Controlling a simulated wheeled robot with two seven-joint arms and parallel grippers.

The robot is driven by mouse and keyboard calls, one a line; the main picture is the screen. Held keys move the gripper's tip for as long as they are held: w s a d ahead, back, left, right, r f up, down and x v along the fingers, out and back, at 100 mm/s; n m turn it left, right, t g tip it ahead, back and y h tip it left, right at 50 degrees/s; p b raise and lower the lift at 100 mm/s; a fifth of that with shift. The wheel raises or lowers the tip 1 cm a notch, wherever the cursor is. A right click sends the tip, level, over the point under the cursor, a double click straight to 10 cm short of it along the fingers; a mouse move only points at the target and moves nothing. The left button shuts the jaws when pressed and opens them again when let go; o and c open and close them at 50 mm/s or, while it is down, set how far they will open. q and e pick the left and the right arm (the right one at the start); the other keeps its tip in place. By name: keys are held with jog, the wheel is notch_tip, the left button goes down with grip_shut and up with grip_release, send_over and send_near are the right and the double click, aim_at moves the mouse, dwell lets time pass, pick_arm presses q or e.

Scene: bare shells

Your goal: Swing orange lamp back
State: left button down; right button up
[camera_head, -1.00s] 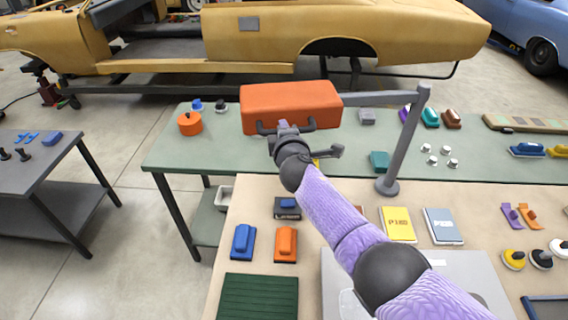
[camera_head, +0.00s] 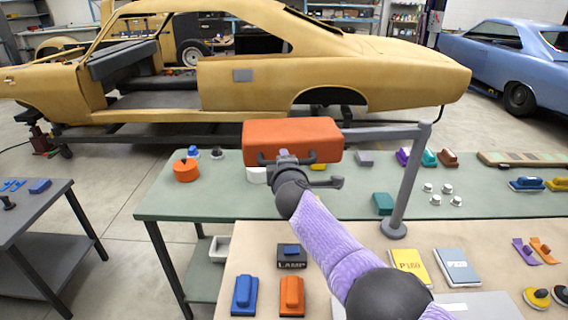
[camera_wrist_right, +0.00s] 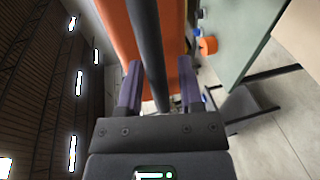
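The orange lamp (camera_head: 293,136) is a box-shaped head on a grey jointed arm (camera_head: 382,133), with a grey post (camera_head: 408,185) rising from a round base (camera_head: 393,230). The head hangs over the green bench and has a dark bar handle on its near side. My right gripper (camera_head: 288,160) is at that handle. In the right wrist view, the handle bar (camera_wrist_right: 152,50) runs between the two fingers (camera_wrist_right: 160,88), with a visible gap on its right, so the gripper looks open around it. My left gripper is not in view.
The green bench (camera_head: 240,205) holds an orange round container (camera_head: 186,170) and several small coloured items. The nearer beige bench (camera_head: 340,265) holds a dark block marked LAMP (camera_head: 292,257), sanding blocks and P180 paper (camera_head: 410,266). A yellow car shell (camera_head: 235,75) stands behind.

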jog(key=shift+o, duration=0.2)
jog(key=shift+r, duration=0.15)
jog(key=p+v, duration=0.8)
jog(key=v, duration=0.2)
